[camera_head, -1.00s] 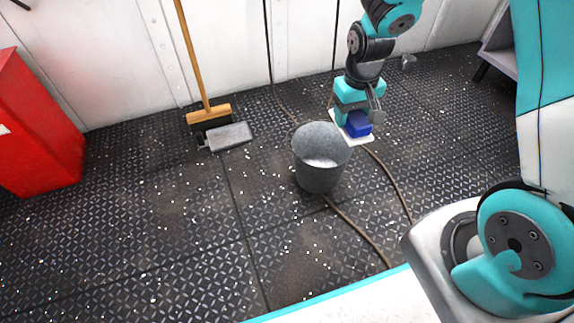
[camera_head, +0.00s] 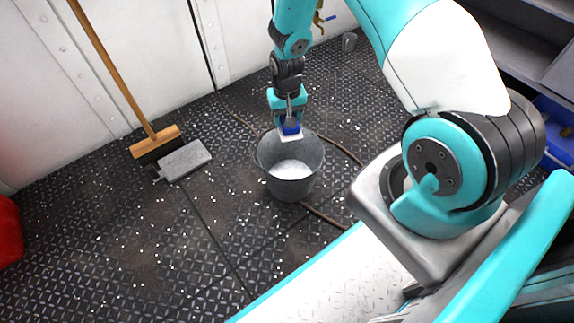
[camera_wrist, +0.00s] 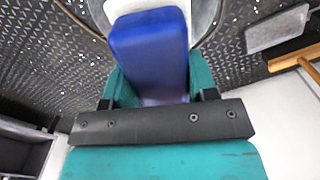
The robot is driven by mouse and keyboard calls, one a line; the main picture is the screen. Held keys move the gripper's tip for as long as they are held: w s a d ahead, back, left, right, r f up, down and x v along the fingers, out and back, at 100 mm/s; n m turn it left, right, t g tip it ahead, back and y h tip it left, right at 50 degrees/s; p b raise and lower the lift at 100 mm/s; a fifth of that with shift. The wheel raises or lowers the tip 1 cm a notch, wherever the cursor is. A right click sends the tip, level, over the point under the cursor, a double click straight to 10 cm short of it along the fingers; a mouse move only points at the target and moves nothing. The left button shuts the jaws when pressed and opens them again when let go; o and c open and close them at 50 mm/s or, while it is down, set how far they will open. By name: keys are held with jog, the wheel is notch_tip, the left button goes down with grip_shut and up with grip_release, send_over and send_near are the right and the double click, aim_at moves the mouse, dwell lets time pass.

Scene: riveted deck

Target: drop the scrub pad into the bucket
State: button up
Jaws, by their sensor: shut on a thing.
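The scrub pad has a blue handle (camera_head: 290,128) and a white pad (camera_head: 290,137). My gripper (camera_head: 288,117) is shut on it and holds it at the back part of the bucket's mouth in the head view. The grey metal bucket (camera_head: 292,187) stands upright on the deck, with pale contents or a light bottom showing inside. In the wrist view the blue block (camera_wrist: 150,50) sits between my teal fingers, with the white pad (camera_wrist: 140,8) beyond it. Part of the bucket's rim (camera_wrist: 205,20) shows behind the pad.
A wooden broom (camera_head: 155,137) leans on the white wall, beside a grey dustpan-like piece (camera_head: 185,160). A red cabinet (camera_head: 9,232) is at the left edge. A hose (camera_head: 340,150) runs behind the bucket.

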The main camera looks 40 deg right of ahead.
notch_tip(320, 180, down, 14)
jog(key=s+d+m+b, duration=0.1)
jog(key=d+m+b, duration=0.1)
jog(key=b, duration=0.3)
jog(key=shift+d+f, duration=0.2)
jog(key=shift+d, duration=0.25)
jog(key=o, duration=1)
jog(key=shift+c, duration=0.2)
jog(key=shift+r, duration=0.15)
notch_tip(320, 180, up, 17)
jog(key=p, duration=0.7)
jog(key=shift+r, duration=0.1)
